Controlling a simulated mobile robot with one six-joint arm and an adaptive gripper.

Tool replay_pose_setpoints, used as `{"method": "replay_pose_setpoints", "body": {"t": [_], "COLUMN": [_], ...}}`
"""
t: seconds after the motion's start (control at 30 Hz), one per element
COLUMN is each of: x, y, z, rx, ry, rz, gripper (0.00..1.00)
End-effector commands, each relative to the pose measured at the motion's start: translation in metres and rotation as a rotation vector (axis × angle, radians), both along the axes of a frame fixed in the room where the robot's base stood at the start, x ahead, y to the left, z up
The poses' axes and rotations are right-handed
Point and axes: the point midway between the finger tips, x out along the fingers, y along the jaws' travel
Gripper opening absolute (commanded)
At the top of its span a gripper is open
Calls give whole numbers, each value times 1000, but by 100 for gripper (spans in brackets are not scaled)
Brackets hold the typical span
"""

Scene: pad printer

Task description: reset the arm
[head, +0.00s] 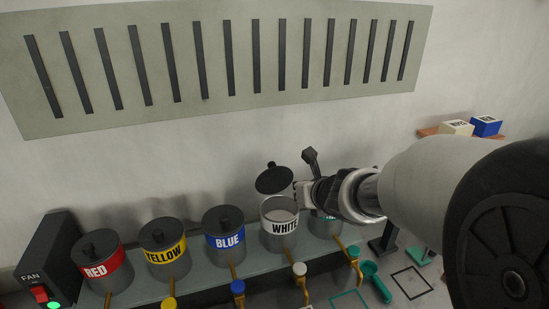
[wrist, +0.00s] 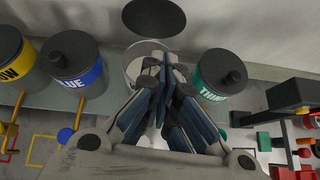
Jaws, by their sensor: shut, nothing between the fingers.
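My gripper (head: 302,190) is shut and empty, just above and to the right of the WHITE pot (head: 283,228) in the head view. Its closed fingers also show in the wrist view (wrist: 163,92), in front of that pot (wrist: 133,68). The WHITE pot is open at the top, with pale contents showing. A dark round lid (head: 274,180) is tilted above and behind its rim; what holds the lid up cannot be seen. My arm reaches in from the right and partly hides the green THINNER pot (wrist: 221,75).
RED (head: 102,267), YELLOW (head: 165,255) and BLUE (head: 225,240) pots stand lidded on the shelf to the left. A FAN box (head: 48,265) with a lit green light is at far left. A green scoop (head: 375,280) and a blue block (head: 486,126) are at right.

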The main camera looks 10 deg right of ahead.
Motion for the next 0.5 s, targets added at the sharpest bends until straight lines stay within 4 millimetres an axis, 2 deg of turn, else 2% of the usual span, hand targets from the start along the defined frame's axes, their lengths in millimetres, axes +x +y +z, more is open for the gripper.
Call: {"method": "replay_pose_setpoints", "body": {"t": [0.17,0.33,0.5], "x": [-36,-105,-189], "y": [-31,-59,-59], "z": [18,19,-3], "rx": [323,827,1344], "ry": [17,32,59], "rz": [-424,-991,-1536], "gripper": [0,0,0]}}
